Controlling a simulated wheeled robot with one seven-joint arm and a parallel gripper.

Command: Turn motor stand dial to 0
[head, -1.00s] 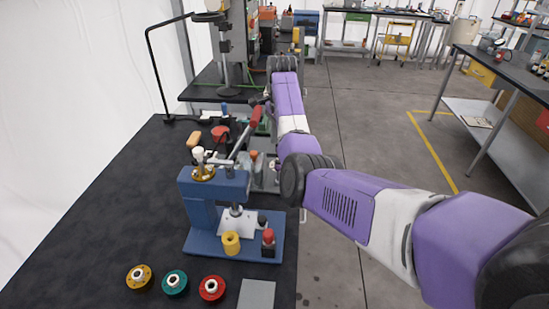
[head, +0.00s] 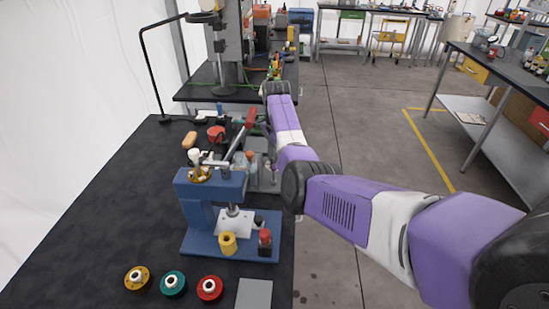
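A tall grey stand (head: 232,45) with an upright column is on the far bench, partly cut off by the top edge. It may be the motor stand, but I cannot tell for sure. No dial or number can be made out. My purple and white arm (head: 283,115) reaches forward from the right along the near bench's right edge, its black wrist joint close to the far bench. My gripper is hidden beyond the wrist, so its fingers do not show.
A blue press (head: 212,190) with a red-handled lever (head: 248,122) stands on the black near bench (head: 85,215), close beside my arm. Yellow, green and red round parts (head: 209,288) lie in front of it. The floor (head: 355,140) to the right is clear.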

